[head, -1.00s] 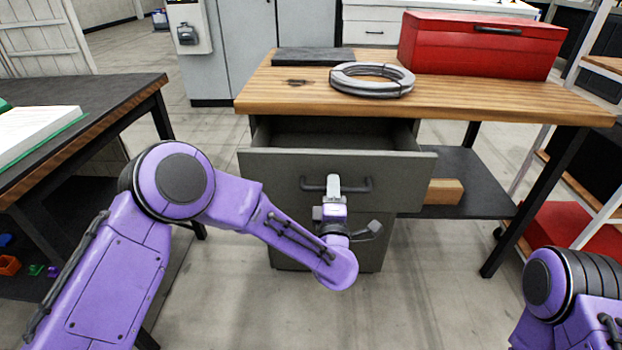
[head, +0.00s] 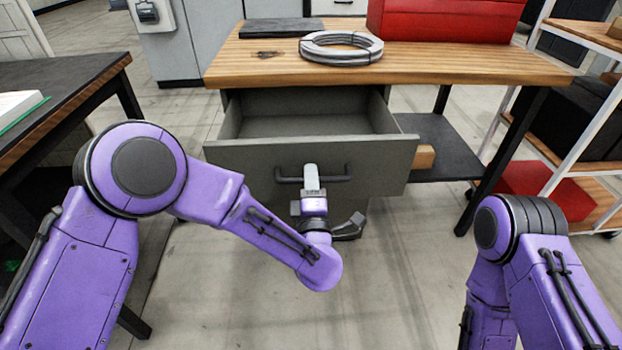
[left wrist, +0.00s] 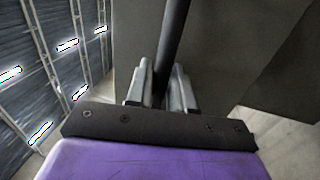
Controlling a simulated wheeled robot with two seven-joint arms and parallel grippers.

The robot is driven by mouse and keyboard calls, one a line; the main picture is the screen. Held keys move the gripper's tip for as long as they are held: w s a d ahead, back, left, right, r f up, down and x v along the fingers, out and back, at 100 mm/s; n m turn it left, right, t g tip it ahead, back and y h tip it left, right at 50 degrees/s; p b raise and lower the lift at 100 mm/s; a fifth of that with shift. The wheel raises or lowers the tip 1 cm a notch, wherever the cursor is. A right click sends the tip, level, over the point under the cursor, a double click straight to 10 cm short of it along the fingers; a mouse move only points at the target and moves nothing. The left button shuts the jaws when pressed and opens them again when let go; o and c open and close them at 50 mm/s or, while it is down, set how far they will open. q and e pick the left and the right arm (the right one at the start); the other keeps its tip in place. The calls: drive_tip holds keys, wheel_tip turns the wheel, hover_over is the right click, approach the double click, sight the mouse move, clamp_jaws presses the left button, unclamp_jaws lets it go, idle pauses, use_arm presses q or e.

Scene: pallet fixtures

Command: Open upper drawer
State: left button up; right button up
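The upper drawer (head: 225,158) of the grey cabinet under the wooden workbench is pulled out, and its empty-looking inside shows in the head view. Its dark bar handle (head: 338,178) is on the front panel. My left gripper (head: 312,178) is at the middle of this handle. In the left wrist view, the two fingers (left wrist: 160,88) stand on either side of the dark bar (left wrist: 175,40), close around it. My right arm is at the lower right of the head view; its gripper is out of the frame.
On the workbench (head: 470,65) are a cable coil (head: 341,48), a red toolbox (head: 445,20) and a dark flat slab (head: 281,28). A dark table (head: 60,95) stands at left, a shelf rack (head: 590,120) at right. The floor before the drawer is clear.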

use_arm(q)
drive_tip(key=shift+o, duration=0.9)
drive_tip(key=v, duration=1)
drive_tip(key=shift+s+b, duration=0.2)
drive_tip(key=shift+b, duration=0.1)
drive_tip(key=shift+f, duration=0.1)
